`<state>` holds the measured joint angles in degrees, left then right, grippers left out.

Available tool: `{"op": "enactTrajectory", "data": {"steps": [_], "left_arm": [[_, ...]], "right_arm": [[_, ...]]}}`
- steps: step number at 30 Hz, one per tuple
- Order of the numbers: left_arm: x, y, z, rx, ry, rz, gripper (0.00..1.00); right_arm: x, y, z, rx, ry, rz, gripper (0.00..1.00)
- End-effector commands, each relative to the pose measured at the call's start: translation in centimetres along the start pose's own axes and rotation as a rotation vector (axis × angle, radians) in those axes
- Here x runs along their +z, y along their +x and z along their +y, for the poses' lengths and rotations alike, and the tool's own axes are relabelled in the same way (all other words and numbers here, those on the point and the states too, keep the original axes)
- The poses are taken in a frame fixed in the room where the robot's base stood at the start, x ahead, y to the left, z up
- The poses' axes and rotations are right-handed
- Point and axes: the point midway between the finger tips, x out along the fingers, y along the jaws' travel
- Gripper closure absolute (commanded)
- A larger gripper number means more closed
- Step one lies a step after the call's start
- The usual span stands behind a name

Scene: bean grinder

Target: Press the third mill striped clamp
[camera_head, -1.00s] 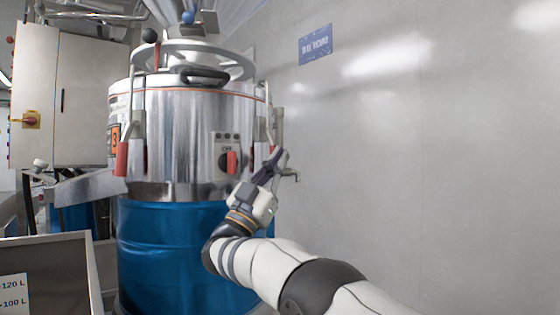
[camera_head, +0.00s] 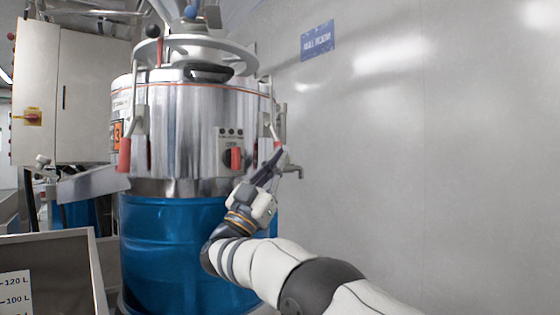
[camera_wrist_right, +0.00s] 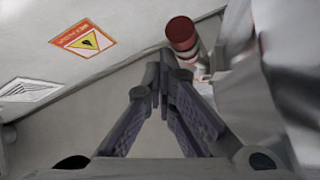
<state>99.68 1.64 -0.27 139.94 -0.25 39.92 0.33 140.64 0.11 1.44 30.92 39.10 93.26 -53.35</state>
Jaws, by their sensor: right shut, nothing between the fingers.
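The third mill (camera_head: 175,130) is a steel drum with an orange label marked 3, on a blue base. At its right side is a clamp (camera_head: 271,122) with a red-ended lever. In the right wrist view a red clamp handle (camera_wrist_right: 181,32) with a pale band lies just beyond the fingertips, slightly right of them. My right gripper (camera_head: 281,153) is shut and empty, its tips close to this clamp at the drum's right edge. It also shows in the wrist view (camera_wrist_right: 162,72). Contact cannot be told. My left gripper is out of view.
Another red-handled clamp (camera_head: 125,150) hangs at the drum's front left. A switch panel (camera_head: 231,150) with a red knob is left of my gripper. A grey bin (camera_head: 70,238) stands at lower left.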

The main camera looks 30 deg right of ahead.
Motion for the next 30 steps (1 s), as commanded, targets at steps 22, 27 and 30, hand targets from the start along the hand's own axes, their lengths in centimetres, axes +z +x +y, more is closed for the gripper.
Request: {"op": "enactTrajectory", "data": {"steps": [22, 27, 30], "left_arm": [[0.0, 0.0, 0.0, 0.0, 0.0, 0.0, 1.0], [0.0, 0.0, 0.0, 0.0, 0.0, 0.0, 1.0], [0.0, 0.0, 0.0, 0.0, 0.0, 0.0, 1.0]], "right_arm": [[-0.1, -11.4, 0.0, 0.0, 0.0, 0.0, 1.0], [-0.1, -11.4, 0.0, 0.0, 0.0, 0.0, 1.0], [-0.1, -11.4, 0.0, 0.0, 0.0, 0.0, 1.0]]}}
